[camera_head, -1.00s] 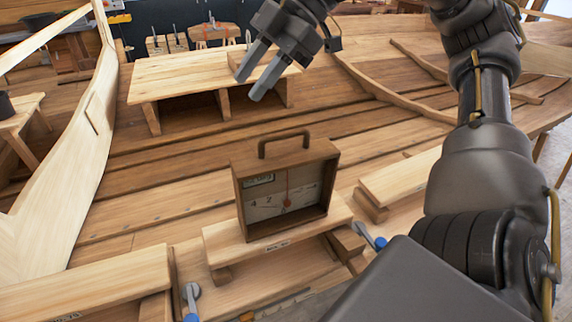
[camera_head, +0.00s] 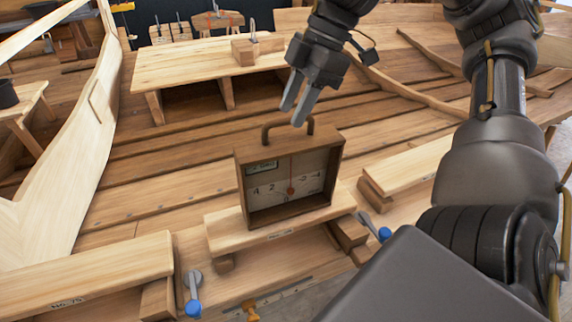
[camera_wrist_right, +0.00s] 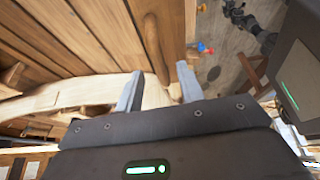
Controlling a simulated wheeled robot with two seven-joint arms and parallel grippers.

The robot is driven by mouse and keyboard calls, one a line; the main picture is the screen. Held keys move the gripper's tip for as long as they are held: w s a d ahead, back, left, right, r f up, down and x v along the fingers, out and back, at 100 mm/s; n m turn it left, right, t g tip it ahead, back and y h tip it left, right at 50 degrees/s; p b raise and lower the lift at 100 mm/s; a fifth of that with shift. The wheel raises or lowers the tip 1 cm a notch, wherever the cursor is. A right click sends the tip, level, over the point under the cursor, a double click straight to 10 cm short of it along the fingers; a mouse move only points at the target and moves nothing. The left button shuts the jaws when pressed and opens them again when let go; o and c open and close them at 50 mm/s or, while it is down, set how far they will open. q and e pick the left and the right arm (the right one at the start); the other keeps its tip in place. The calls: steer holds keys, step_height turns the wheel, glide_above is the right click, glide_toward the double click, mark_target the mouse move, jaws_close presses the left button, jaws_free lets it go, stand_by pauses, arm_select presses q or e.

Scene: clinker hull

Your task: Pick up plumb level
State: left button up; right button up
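The plumb level (camera_head: 289,185) is a brown wooden box with a pale dial, a red needle and an arched handle on top (camera_head: 287,131). It stands upright on a small plank stand (camera_head: 240,234) in the middle of the head view. My right gripper (camera_head: 294,108) is open, just above and behind the handle, with its fingers pointing down. In the right wrist view its two fingers (camera_wrist_right: 158,88) stand apart with nothing held between them. I cannot make out the plumb level clearly there. My left gripper is not in view.
A plank bench (camera_head: 190,72) with a wooden block (camera_head: 243,52) stands behind. Low plank stands lie at the front left (camera_head: 85,275) and right (camera_head: 410,166). Blue-handled clamps (camera_head: 193,305) are near the front. The curved hull side (camera_head: 75,165) rises at left.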

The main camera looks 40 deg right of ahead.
mark_target(283, 125)
steer(key=shift+a+f, duration=0.3)
steer(key=shift+f, duration=0.25)
steer(key=shift+p+x, duration=0.4)
steer(key=shift+x, duration=1.7)
jaws_close()
